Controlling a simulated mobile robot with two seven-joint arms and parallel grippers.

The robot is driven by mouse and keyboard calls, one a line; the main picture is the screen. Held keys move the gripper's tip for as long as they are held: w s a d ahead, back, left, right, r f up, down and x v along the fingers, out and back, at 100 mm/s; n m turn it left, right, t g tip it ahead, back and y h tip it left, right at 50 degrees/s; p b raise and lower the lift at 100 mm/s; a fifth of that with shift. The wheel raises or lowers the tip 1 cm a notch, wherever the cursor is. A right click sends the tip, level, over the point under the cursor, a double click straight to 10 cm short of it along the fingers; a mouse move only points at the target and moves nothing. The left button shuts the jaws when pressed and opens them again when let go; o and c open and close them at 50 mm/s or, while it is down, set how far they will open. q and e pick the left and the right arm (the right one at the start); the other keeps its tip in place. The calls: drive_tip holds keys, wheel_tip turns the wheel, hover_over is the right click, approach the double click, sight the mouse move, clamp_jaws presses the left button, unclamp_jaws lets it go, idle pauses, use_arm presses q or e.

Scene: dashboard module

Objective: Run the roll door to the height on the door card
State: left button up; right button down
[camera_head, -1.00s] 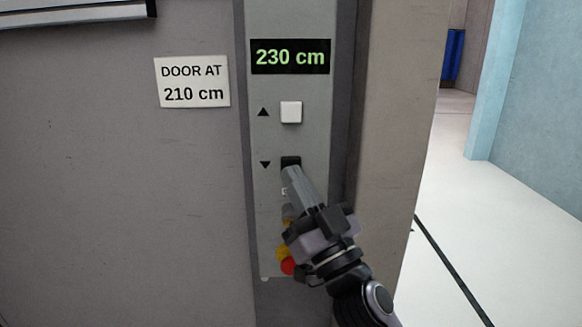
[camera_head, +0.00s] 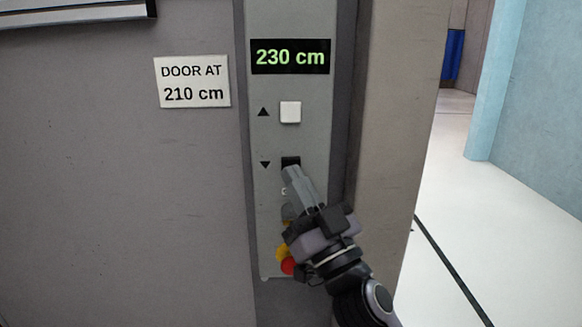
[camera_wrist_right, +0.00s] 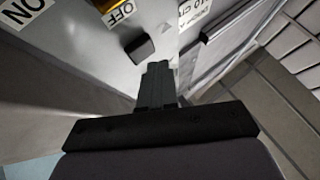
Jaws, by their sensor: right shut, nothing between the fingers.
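The door card (camera_head: 192,81) on the wall reads "DOOR AT 210 cm". The display (camera_head: 290,57) at the top of the control panel (camera_head: 263,205) reads "230 cm". Below it are a white up button (camera_head: 291,112) and a black down button (camera_head: 290,161), each with an arrow beside it. My right gripper (camera_head: 291,171) is shut and empty, its fingertips at the lower edge of the black button. In the right wrist view the shut fingers (camera_wrist_right: 157,70) point towards a dark button (camera_wrist_right: 139,47); I cannot tell whether they touch. My left gripper is not in view.
A red button (camera_head: 288,266) and a yellow part (camera_head: 282,253) sit low on the panel, partly behind my right gripper. The right wrist view shows an "OFF" label (camera_wrist_right: 119,12). Open floor (camera_head: 490,230) lies to the right, beside a light blue wall (camera_head: 535,110).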

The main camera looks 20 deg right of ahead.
drive_tip(key=shift+w+d, duration=0.1)
drive_tip(key=shift+w, duration=0.3)
drive_tip(key=shift+w+d, duration=0.15)
drive_tip(key=shift+w, duration=0.25)
idle(2.0)
drive_tip(key=shift+s, duration=0.1)
drive_tip(key=shift+s+a, duration=0.25)
drive_tip(key=shift+s, duration=0.45)
drive_tip(key=shift+s, duration=0.1)
drive_tip(key=s, duration=0.2)
drive_tip(key=s+a, duration=0.1)
drive_tip(key=s, duration=0.1)
drive_tip(key=shift+s+a, duration=0.2)
drive_tip(key=shift+s, duration=0.15)
